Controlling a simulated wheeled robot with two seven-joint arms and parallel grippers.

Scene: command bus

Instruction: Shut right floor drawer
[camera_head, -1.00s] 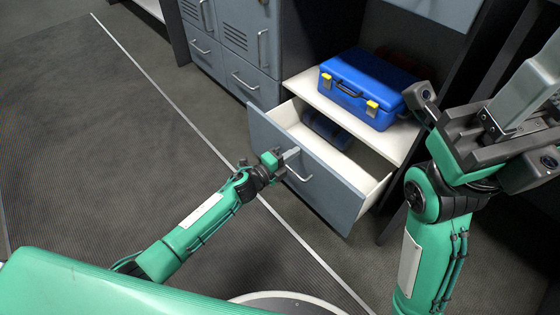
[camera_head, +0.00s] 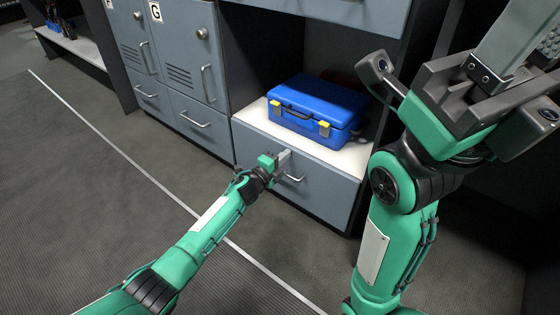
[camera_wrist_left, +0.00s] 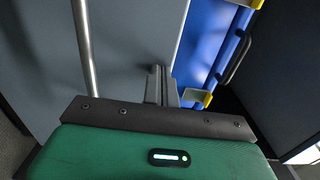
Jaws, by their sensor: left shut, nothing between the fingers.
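The grey floor drawer (camera_head: 328,185) under the blue case sits flush in its cabinet, with no open gap visible. Its bar handle (camera_head: 295,179) is on the front face. My left gripper (camera_head: 285,158) is shut and empty, its fingertips at the drawer front just above the handle. In the left wrist view the shut fingers (camera_wrist_left: 162,86) point at the grey drawer front (camera_wrist_left: 125,50), beside the handle bar (camera_wrist_left: 85,50). Whether they touch it I cannot tell. My right gripper (camera_head: 515,45) is raised at the upper right, partly cut off by the frame.
A blue case (camera_head: 318,105) with yellow latches stands on the white shelf (camera_head: 255,113) above the drawer. Grey lockers (camera_head: 180,45) and small drawers (camera_head: 195,115) stand to the left. The dark floor (camera_head: 90,190) at the left is clear.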

